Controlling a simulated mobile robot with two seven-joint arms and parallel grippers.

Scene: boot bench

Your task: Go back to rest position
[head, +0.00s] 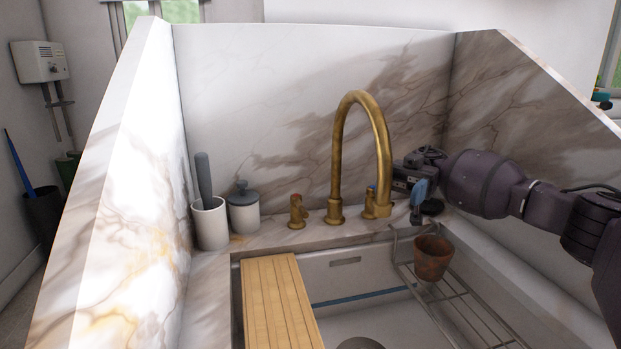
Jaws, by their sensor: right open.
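My right gripper (420,190) comes in from the right and is near the right tap handle of the brass faucet (337,165), at the back right of the sink. Its jaws are open, and I see nothing held between them. A dark round object (432,207) shows just below and beside the gripper; I cannot tell what it is. My left gripper is outside the view.
A marble splash wall (270,90) closes the back, with side walls left and right. A white sink (345,285) holds a wooden board (277,300) at left and a wire rack (455,300) with a terracotta pot (433,257) at right. Grey-lidded jar (243,210) and cup (209,222) stand left.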

